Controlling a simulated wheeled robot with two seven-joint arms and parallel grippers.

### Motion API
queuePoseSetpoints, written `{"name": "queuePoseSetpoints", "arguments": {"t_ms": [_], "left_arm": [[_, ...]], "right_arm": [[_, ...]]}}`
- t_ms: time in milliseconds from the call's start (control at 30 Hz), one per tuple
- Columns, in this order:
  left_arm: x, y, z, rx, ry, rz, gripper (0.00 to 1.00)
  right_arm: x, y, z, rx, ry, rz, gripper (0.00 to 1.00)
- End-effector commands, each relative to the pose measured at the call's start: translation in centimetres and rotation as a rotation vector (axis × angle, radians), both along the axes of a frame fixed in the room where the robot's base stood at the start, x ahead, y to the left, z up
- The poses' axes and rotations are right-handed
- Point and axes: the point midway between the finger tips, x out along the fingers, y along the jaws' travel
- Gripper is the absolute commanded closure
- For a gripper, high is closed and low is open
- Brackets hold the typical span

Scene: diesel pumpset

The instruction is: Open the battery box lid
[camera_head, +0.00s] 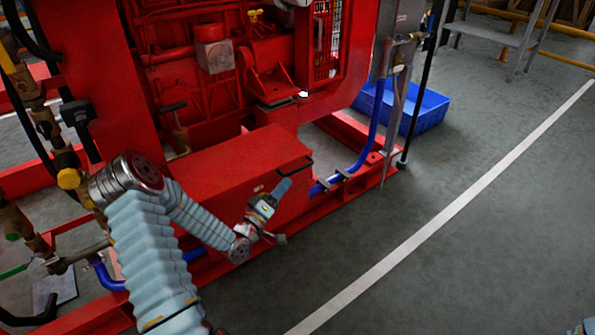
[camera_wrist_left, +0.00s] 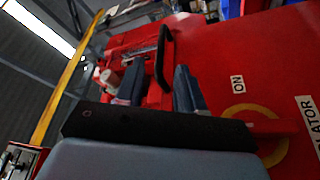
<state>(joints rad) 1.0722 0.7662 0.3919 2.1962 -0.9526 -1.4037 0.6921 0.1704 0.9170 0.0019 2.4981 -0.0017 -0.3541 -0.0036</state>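The red battery box (camera_head: 225,165) sits low on the red pumpset frame, and its flat lid looks shut. A black handle (camera_head: 307,163) is at the box's right end. The handle (camera_wrist_left: 164,45) also shows in the left wrist view. My left gripper (camera_head: 283,188) is in front of the box's front face, just below and left of the handle. In the left wrist view its two fingers (camera_wrist_left: 158,70) are apart, and the handle shows in line with the gap between them. I cannot tell whether they touch it.
A red isolator switch with a yellow ring (camera_wrist_left: 250,112) and an "ON" label (camera_wrist_left: 237,83) is on the red face close to the fingers. A blue hose (camera_head: 350,172) runs right of the box. A blue crate (camera_head: 425,112) stands behind. The floor at right is clear.

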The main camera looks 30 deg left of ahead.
Motion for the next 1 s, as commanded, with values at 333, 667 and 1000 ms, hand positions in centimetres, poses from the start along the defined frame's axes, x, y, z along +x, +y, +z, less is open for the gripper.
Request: {"name": "queuePoseSetpoints", "arguments": {"t_ms": [333,667,1000], "left_arm": [[6.6,-0.5,1.3,0.001,0.002,-0.001,0.62],[7.9,-0.6,1.6,0.000,0.004,0.000,0.62],[7.8,-0.6,1.6,0.000,0.004,0.000,0.97]], "right_arm": [[0.0,0.0,0.0,0.000,0.000,-0.001,0.57],[0.0,0.0,0.0,0.000,0.000,0.000,0.57],[0.0,0.0,0.0,0.000,0.000,-0.001,0.57]]}}
